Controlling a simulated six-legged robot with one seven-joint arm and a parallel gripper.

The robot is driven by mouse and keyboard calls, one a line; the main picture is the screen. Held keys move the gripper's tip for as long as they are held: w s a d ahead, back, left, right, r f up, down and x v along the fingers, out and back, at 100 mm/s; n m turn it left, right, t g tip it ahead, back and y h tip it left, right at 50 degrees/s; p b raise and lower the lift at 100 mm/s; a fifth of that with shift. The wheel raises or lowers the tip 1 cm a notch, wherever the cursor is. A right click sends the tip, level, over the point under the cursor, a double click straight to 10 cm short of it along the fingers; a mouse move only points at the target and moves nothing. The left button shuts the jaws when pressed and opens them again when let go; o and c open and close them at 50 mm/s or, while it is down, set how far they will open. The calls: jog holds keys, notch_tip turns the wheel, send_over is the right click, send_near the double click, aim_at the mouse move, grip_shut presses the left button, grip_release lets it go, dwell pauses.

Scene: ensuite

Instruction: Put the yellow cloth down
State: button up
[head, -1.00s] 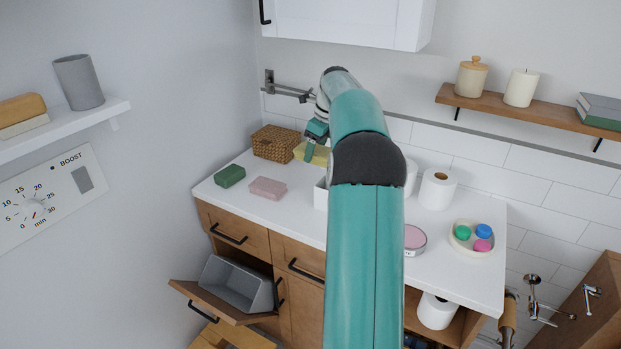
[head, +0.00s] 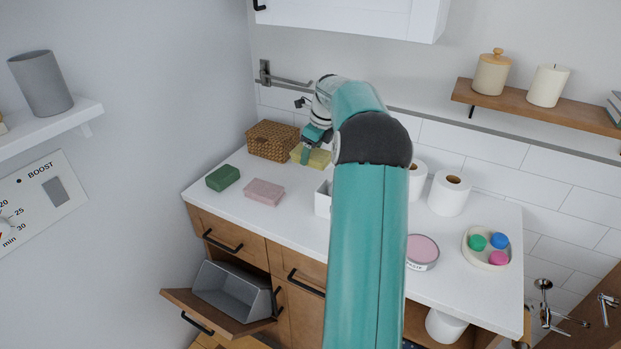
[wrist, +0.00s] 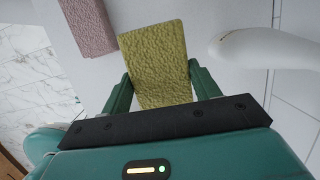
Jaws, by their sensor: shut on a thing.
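The yellow cloth (head: 312,158) is a folded, textured block at the back of the white counter (head: 268,222), just right of the wicker basket (head: 272,140). My gripper (head: 318,140) is shut on it. In the wrist view the yellow cloth (wrist: 157,58) sits between the two green fingers of my gripper (wrist: 161,88), and its far end sticks out beyond them. I cannot tell whether its underside touches the counter. My arm hides part of the counter's middle.
A pink cloth (head: 264,192) and a green one (head: 223,178) lie front left of the yellow cloth. A white box (head: 323,199), paper rolls (head: 450,193), a pink-topped tin (head: 422,252) and a dish (head: 470,252) stand rightward. A cabinet flap (head: 222,315) hangs open below.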

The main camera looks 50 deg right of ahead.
aim_at(314, 153)
notch_tip(314, 153, down, 3)
jog(key=shift+f, duration=0.2)
jog(key=shift+s+f, duration=0.15)
jog(key=shift+f, duration=2.6)
jog(key=o, duration=0.9)
jog(key=shift+f, duration=0.15)
jog(key=shift+o, duration=0.2)
